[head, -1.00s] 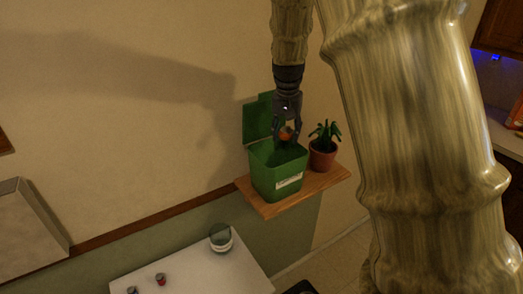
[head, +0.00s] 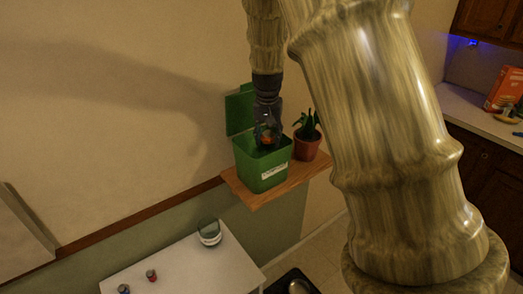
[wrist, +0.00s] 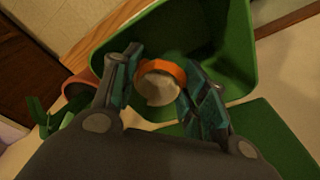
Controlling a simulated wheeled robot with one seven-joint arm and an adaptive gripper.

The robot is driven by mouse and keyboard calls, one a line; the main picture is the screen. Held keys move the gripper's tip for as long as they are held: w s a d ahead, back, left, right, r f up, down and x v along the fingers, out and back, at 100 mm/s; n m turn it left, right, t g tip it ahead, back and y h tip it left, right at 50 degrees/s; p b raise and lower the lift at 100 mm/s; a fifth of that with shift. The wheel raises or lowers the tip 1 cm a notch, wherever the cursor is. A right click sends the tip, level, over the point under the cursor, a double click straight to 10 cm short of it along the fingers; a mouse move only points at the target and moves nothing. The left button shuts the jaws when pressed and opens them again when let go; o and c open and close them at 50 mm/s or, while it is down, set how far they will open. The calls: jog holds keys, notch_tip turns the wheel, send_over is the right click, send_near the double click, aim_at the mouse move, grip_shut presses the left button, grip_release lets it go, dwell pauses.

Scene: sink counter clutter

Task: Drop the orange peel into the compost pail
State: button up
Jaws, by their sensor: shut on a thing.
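The orange peel (wrist: 160,70) is a curved piece, orange outside and pale inside. My gripper (wrist: 158,82) is shut on it, one finger on each side. In the head view my gripper (head: 267,138) points down at the mouth of the compost pail, with a bit of the orange peel (head: 266,140) showing between its fingers. The green compost pail (head: 263,173) has a white label and its lid stands open at the back. In the wrist view the pail's rim and inner wall (wrist: 238,45) surround the peel from behind. I cannot tell exactly how deep the peel is.
The pail stands on a small wooden wall shelf (head: 262,200). A potted plant (head: 308,145) stands close to its right. Below is a white table (head: 185,268) with a glass bowl (head: 209,232) and small cans (head: 151,275). A counter with an orange box (head: 504,90) is at far right.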

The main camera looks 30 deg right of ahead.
jog(key=shift+w+a+f, duration=0.1)
jog(key=shift+w+f, duration=0.1)
jog(key=shift+w, duration=0.05)
jog(key=o, duration=0.9)
jog(key=shift+s+r, duration=0.1)
jog(key=shift+s, duration=0.1)
jog(key=shift+o, duration=0.2)
jog(key=shift+w, duration=0.15)
notch_tip(320, 180, up, 12)
jog(key=s+a, duration=0.1)
jog(key=shift+s, duration=0.2)
